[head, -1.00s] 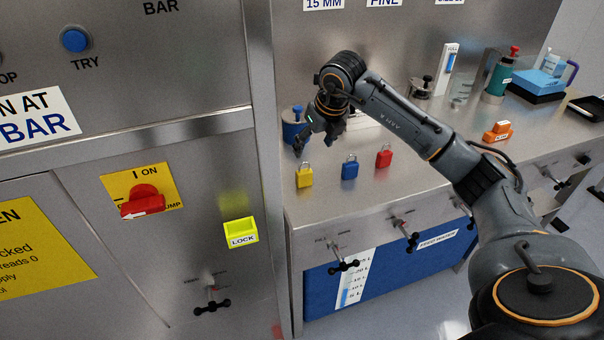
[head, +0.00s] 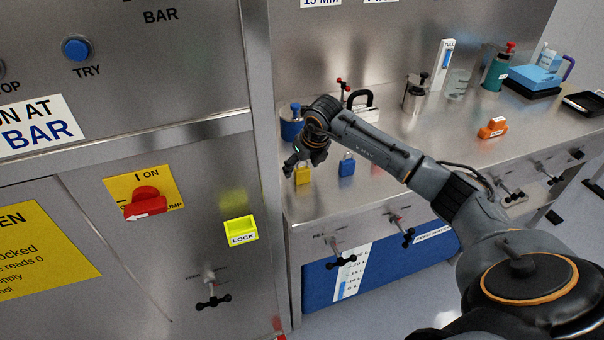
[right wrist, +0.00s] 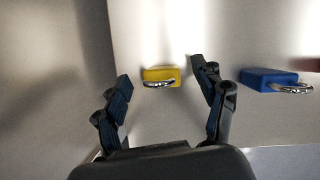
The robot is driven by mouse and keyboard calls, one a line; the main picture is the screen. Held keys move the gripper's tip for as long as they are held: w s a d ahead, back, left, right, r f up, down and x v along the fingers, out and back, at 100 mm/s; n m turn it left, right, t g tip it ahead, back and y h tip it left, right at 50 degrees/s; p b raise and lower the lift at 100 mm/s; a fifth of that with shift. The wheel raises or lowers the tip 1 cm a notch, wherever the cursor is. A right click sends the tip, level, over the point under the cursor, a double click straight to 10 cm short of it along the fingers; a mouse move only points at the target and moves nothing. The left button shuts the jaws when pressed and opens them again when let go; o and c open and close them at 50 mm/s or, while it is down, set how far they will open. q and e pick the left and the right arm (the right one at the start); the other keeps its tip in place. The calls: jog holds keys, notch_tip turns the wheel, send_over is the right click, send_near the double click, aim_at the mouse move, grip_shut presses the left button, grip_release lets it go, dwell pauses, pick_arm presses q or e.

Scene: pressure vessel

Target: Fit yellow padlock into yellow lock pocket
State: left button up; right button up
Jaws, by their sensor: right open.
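The yellow padlock (head: 303,175) stands on the steel bench near its left end, partly behind my right gripper (head: 293,168) in the head view. In the right wrist view the yellow padlock (right wrist: 160,75) lies between and just beyond the two fingertips of my right gripper (right wrist: 158,72), its shackle toward me. The fingers are spread and hold nothing. The yellow lock pocket (head: 240,230), a small open-topped box marked LOCK, is on the cabinet front to the left and looks empty. My left gripper is not in view.
A blue padlock (head: 347,165) stands right of the yellow one; it also shows in the right wrist view (right wrist: 270,80). A blue canister (head: 291,125) stands behind. A red rotary switch (head: 145,203) is on the cabinet left of the pocket. Valve handles (head: 342,260) stick out below the bench edge.

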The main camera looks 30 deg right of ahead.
jog(key=c, duration=1.3)
jog(key=shift+c, duration=0.2)
jog(key=shift+r, duration=0.1)
jog(key=shift+r+b, duration=0.45)
jog(key=shift+r, duration=0.15)
jog(key=shift+w+r+b, duration=0.1)
jog(key=shift+r+b, duration=0.3)
jog(key=shift+r, duration=0.4)
jog(key=s+a+r+b, duration=0.1)
jog(key=s+a+r, duration=0.1)
jog(key=s+r, duration=0.3)
jog(key=s+a+r+b, duration=0.2)
jog(key=s+r, duration=0.3)
jog(key=s, duration=0.3)
jog(key=shift+s+a, duration=0.25)
jog(key=shift+a, duration=0.05)
